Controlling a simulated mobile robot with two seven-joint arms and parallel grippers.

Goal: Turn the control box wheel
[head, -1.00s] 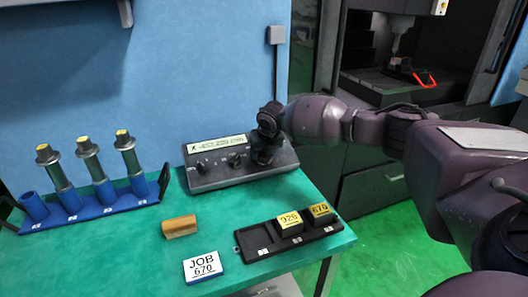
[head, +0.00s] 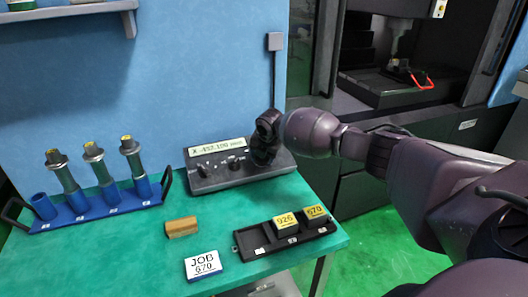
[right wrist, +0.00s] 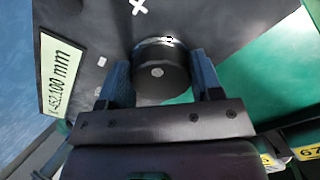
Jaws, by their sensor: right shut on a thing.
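The dark grey control box (head: 215,180) stands at the back of the green table. Its display (head: 217,147) appears to read X -452.100 mm, and it also shows in the right wrist view (right wrist: 59,75). The round black wheel (right wrist: 160,75) is on the box's right part. My right gripper (head: 263,160) reaches down over it and hides it in the head view. In the right wrist view its two fingers (right wrist: 162,82) are shut on the wheel, one on each side. My left gripper is not in view.
A blue rack (head: 95,213) with several holders stands at left. A blue wall rises behind.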

